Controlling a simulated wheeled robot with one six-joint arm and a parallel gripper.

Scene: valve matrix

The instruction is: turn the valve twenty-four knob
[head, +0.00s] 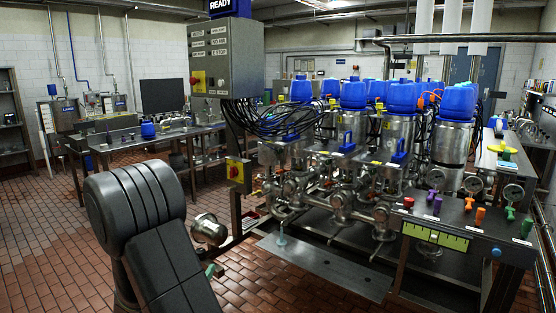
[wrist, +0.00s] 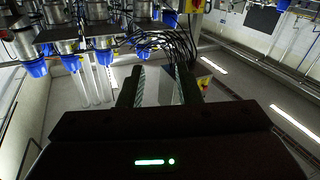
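The valve matrix (head: 345,195) stands right of centre in the head view, a cluster of steel valves with blue-topped actuators (head: 353,95). Small blue handles (head: 347,142) and coloured knobs, such as a purple one (head: 437,202) and an orange one (head: 480,214), show at its front. I cannot tell which knob is valve twenty-four; labels are too small to read. My gripper (wrist: 160,88) shows in the wrist view with its two fingers apart and nothing seen between them. The wrist view is upside down, and the blue actuators (wrist: 102,55) lie beyond the fingers.
A grey control box (head: 226,58) with an e-stop stands on a post left of the matrix. Black cables (head: 285,118) bundle beside it. A steel bench (head: 160,135) stands behind left. Tiled floor (head: 50,215) is open at the left.

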